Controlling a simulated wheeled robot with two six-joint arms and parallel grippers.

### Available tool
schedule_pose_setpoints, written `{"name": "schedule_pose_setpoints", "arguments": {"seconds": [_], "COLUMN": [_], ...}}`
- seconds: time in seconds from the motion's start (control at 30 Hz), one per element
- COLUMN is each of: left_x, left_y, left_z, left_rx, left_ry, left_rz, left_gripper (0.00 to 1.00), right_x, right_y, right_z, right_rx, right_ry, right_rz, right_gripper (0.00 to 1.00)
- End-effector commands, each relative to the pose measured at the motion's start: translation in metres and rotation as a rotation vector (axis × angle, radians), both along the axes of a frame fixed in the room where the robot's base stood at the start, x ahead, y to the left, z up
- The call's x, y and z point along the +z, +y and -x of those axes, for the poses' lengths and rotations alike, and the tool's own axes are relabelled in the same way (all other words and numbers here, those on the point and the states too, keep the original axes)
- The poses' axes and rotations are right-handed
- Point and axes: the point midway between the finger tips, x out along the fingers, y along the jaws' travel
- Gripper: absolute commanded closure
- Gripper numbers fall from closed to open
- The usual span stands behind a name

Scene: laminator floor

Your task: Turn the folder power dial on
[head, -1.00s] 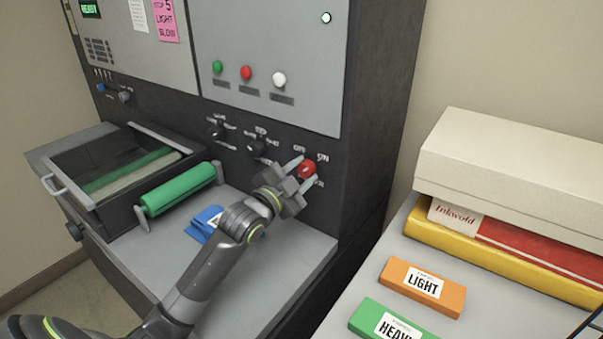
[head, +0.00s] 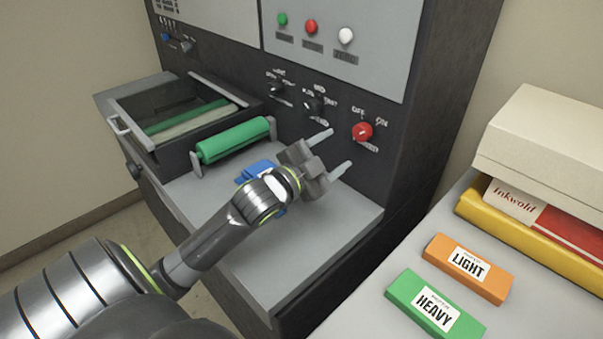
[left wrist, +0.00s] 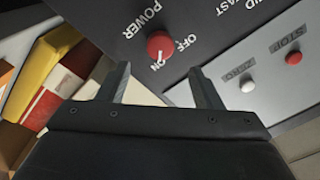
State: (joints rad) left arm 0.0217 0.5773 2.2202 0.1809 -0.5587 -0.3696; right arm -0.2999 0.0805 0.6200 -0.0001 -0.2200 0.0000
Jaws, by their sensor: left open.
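The folder power dial (head: 362,131) is a round red knob on the dark lower panel of the machine, with OFF and ON labels above it. It also shows in the left wrist view (left wrist: 160,45), where its pale mark points toward the ON label. My left gripper (head: 330,153) is open and empty, its fingers pointing at the panel, a little below and left of the dial and apart from it. In the left wrist view the dial sits ahead, between and beyond the fingertips (left wrist: 158,69). My right gripper is out of view.
Two dark knobs (head: 316,105) sit left of the dial; green, red and white buttons (head: 311,27) are above. A green roller (head: 235,140) and blue item (head: 258,171) lie below. Orange LIGHT (head: 468,267) and green HEAVY (head: 434,304) blocks lie on the right counter.

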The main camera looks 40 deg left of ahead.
Motion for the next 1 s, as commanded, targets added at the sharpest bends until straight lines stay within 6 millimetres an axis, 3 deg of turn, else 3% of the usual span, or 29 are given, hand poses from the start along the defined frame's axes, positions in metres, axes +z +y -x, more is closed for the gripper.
{"name": "schedule_pose_setpoints", "arguments": {"seconds": [0.3,0.5,1.0], "left_x": [-0.003,-0.004,-0.004], "left_y": [0.008,0.012,0.012], "left_z": [0.058,0.079,0.088], "left_rx": [-0.001,0.002,-0.001], "left_ry": [0.002,0.003,-0.001], "left_rz": [-0.003,-0.002,0.000], "left_gripper": [0.41,0.41,0.41], "right_x": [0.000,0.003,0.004], "right_y": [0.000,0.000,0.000], "right_z": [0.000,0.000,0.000], "right_rx": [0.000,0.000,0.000], "right_ry": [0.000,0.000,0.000], "right_rz": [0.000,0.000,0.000], "right_gripper": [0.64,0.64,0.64]}}
